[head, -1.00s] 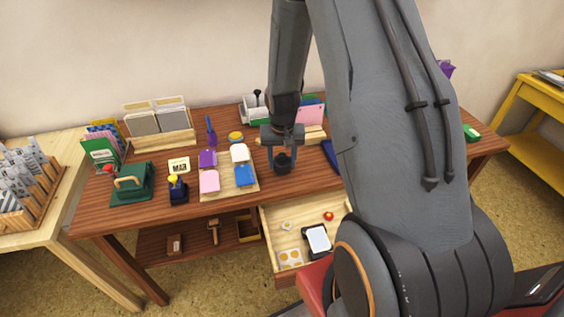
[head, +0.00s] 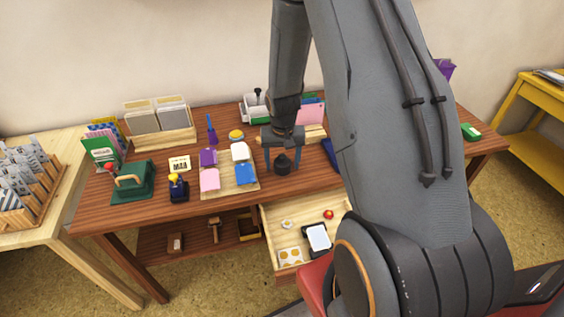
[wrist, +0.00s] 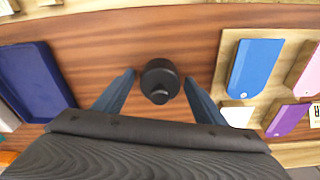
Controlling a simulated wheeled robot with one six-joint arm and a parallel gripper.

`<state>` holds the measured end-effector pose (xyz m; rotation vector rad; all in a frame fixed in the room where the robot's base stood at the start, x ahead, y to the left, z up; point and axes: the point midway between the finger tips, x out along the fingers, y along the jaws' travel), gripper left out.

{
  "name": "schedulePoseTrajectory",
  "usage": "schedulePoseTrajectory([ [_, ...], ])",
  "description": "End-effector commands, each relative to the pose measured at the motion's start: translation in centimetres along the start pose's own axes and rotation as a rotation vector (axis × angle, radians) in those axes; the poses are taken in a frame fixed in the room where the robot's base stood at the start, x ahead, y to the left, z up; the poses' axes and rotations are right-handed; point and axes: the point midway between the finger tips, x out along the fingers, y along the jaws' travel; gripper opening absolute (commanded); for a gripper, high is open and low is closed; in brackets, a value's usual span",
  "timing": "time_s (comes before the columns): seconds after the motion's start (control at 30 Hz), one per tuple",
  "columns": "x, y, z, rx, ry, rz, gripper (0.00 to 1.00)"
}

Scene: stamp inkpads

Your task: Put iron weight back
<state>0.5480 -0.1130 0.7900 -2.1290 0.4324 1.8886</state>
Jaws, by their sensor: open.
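The iron weight (head: 283,163) is a dark, round weight with a small knob on top. It stands upright on the brown desk to the right of the board of coloured pads. My gripper (head: 283,166) is open above and around it. In the wrist view the weight (wrist: 160,80) sits between the two spread fingertips of my gripper (wrist: 158,82), with a gap on each side. Neither finger appears to touch it.
A pale board (head: 225,187) with several coloured pads lies left of the weight. A dark blue tray (wrist: 38,75) lies on its other side. An open drawer (head: 272,222) below holds a white-topped pad and small items. Bare desk surrounds the weight.

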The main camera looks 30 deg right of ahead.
Motion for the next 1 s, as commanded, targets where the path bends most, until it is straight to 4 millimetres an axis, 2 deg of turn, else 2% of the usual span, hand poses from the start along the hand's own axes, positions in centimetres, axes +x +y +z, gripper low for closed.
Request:
schedulePoseTrajectory([
  [0.23, -2.3, 0.0, -0.2, 0.0, 0.004, -0.001, 0.64],
  [0.7, -9.8, 0.0, -0.1, 0.0, 0.004, -0.001, 0.64],
  [1.0, -12.2, -0.1, 0.2, -0.007, 0.0, -0.001, 0.64],
])
